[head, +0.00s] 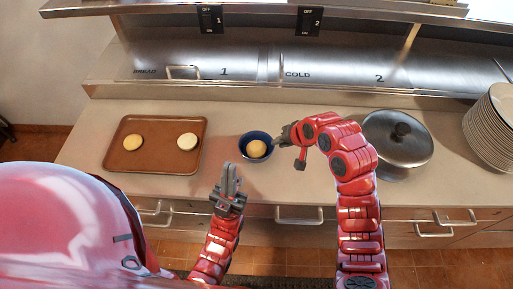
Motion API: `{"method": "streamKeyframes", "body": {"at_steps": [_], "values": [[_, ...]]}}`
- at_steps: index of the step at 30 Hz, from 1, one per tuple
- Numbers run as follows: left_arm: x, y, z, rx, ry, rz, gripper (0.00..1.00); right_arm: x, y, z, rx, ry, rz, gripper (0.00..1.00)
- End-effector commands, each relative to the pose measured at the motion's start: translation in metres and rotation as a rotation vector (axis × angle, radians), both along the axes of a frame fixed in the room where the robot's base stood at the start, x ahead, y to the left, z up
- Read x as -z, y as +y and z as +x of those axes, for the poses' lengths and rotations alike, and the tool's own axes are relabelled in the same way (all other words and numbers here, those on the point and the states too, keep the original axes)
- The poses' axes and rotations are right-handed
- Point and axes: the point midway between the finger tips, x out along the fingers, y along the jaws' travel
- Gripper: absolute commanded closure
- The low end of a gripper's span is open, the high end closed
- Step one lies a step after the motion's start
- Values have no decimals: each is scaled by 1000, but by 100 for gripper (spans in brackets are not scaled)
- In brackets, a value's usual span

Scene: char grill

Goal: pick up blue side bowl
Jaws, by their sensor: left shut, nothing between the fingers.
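The blue side bowl (256,158) stands upright on the counter near the middle of the head view, with a pale round bun (256,147) in it. My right gripper (281,139) is at the bowl's right rim, coming in from the right. Its fingers are small and partly hidden, so I cannot tell whether they grip the rim. My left gripper (230,178) is shut and empty, in front of the bowl and a little to its left, pointing away from me.
A brown tray (155,165) with two bun pieces lies to the left. A lidded grey pot (398,140) stands right of my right arm. A stack of plates (490,125) is at the far right. A steel unit with BREAD and COLD sections (250,62) runs along the back.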

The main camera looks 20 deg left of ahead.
Motion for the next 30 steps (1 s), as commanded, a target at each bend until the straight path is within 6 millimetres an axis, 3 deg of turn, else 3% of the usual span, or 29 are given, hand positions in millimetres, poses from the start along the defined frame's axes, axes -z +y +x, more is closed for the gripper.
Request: {"method": "streamKeyframes", "body": {"at_steps": [1, 5, 10, 19, 23, 30], "values": [[-11, 0, 0, 0, 0, 0, 100, 1, 3, 0, 0, 5, -6, 80], [-23, 0, 0, 0, 0, 0, 100, 15, 12, 6, 0, 4, -3, 80], [-27, 0, 0, 0, 0, 0, 100, 31, 19, 10, 0, 2, -1, 80], [-26, 0, 0, 0, -1, 0, 100, 35, 20, 12, 1, -1, -1, 80], [-26, 0, 0, 0, 0, 0, 100, 35, 20, 12, 1, -1, -1, 100], [-26, 0, 0, 0, 0, 0, 100, 35, 20, 12, 1, -1, -1, 100]]}}
